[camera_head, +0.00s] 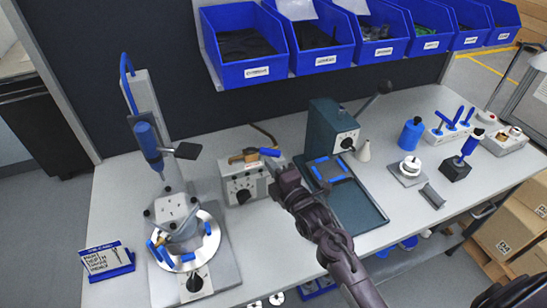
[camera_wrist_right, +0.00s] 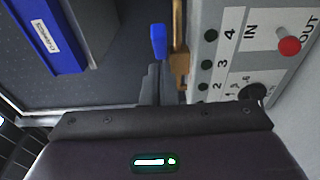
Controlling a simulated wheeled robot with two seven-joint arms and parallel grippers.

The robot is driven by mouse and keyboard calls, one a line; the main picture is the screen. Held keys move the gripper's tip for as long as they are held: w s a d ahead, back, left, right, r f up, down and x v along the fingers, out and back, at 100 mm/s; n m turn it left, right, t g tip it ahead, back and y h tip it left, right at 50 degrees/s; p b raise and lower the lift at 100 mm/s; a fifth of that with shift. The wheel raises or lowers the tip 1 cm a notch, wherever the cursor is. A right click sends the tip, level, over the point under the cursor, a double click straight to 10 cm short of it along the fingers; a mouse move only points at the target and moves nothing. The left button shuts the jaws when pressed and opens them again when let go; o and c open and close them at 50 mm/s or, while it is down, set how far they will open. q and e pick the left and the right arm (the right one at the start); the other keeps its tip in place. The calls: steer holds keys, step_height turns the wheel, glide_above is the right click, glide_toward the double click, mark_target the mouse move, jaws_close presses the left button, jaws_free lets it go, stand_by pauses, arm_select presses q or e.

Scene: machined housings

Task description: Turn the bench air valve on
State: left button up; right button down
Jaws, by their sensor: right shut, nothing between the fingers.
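The bench air valve is a brass body (camera_head: 243,157) with a blue lever (camera_head: 269,152) on top of a light grey control box (camera_head: 240,184). In the head view the lever points right. The right wrist view shows the blue lever (camera_wrist_right: 158,42), the brass part (camera_wrist_right: 179,45) and the box face (camera_wrist_right: 225,60). My right gripper (camera_head: 277,168) is shut and empty, just right of the box and close to the lever's free end. Its narrow fingers (camera_wrist_right: 150,88) point toward the lever; I cannot tell whether they touch it. My left gripper is not in view.
A green press (camera_head: 330,128) with a dark tray (camera_head: 358,205) stands right of the box. A round fixture (camera_head: 208,246) with a blue-handled driver (camera_head: 147,140) stands left. Blue bins (camera_head: 245,72) hang above the back. Bare bench (camera_head: 270,245) lies in front of the box.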

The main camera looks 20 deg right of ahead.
steer(key=shift+w+d, duration=0.4)
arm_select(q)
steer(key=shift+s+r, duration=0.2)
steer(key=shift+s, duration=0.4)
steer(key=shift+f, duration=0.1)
arm_select(e)
steer(key=shift+w, duration=0.1)
